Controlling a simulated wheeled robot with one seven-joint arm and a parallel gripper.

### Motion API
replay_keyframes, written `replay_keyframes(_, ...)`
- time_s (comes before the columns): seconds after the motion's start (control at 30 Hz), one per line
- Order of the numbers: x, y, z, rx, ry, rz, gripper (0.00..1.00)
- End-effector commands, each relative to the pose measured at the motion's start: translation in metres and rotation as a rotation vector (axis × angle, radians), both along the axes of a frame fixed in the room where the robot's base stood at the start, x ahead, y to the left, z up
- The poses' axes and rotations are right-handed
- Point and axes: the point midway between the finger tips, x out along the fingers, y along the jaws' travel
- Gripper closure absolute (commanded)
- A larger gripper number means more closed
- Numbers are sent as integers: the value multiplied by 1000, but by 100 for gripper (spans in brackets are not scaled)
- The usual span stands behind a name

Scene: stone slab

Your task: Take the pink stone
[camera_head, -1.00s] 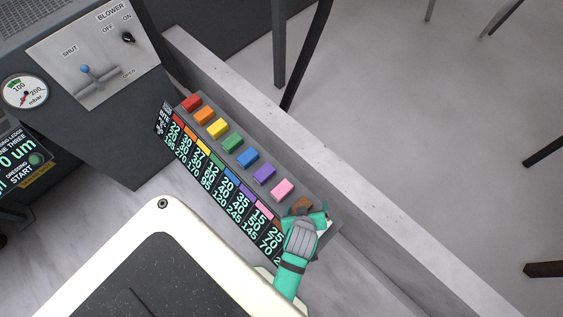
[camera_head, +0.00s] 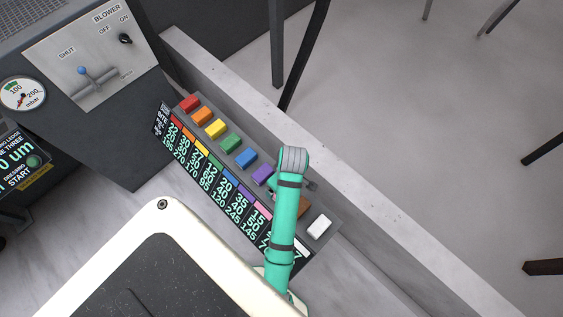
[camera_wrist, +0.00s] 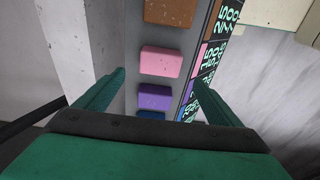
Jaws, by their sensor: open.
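The pink stone (camera_wrist: 160,61) is a small block lying in a row of coloured stones on a grey rack (camera_wrist: 134,88), seen in the wrist view. It is between the brown stone (camera_wrist: 170,12) and the purple stone (camera_wrist: 154,97). My gripper (camera_wrist: 158,77) is open and empty, its two green fingers apart on either side of the row. In the picture the pink stone shows just beyond the fingertips, and no contact is visible. In the head view my arm covers the pink stone's place.
In the head view, the blue stone (camera_head: 246,158) and several others continue up-left, with a white stone (camera_head: 319,227) at the lower right end. A number board (camera_head: 222,185) runs along the rack's near side. A raised stone ledge (camera_head: 360,210) runs along the far side.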

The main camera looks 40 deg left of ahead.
Motion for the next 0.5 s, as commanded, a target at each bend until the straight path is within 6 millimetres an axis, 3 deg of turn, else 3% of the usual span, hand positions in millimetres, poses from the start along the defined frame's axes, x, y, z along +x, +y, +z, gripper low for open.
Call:
replay_keyframes(0.27, 1, 0, -21, -1, 1, -6, 12)
replay_keyframes(0.5, 2, -1, -53, -1, 1, -8, 12)
